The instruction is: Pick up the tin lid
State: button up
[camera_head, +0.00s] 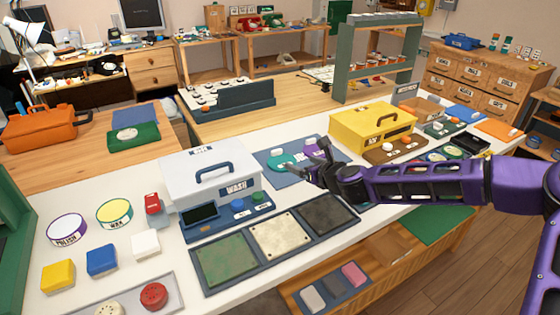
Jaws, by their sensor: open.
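My gripper (318,164) is open with its fingers pointing left, over the blue mat (262,158) in the middle of the white bench. A round teal piece (283,163) with a white top lies on this mat just left of the fingertips. A purple piece (311,148) lies behind them, partly hidden by a finger. Nothing shows between the fingers. At the left, two round tins stand on the bench, one labelled POLISH (66,230) and one WAX (114,212). I cannot tell for sure which round piece is the tin lid.
A white WASH box (209,178) stands left of the gripper and a yellow box (372,126) behind it to the right. A framed tray (282,262) with three panels lies in front. A grey-green rack (343,60) stands at the back.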

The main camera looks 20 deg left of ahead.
send_near(278, 153)
jog(key=x, duration=0.2)
jog(key=shift+a+f, duration=0.15)
jog(key=shift+a, duration=0.1)
jog(key=shift+b+x, duration=0.4)
jog(key=shift+x, duration=2.6)
jog(key=shift+w, duration=0.1)
grip_shut()
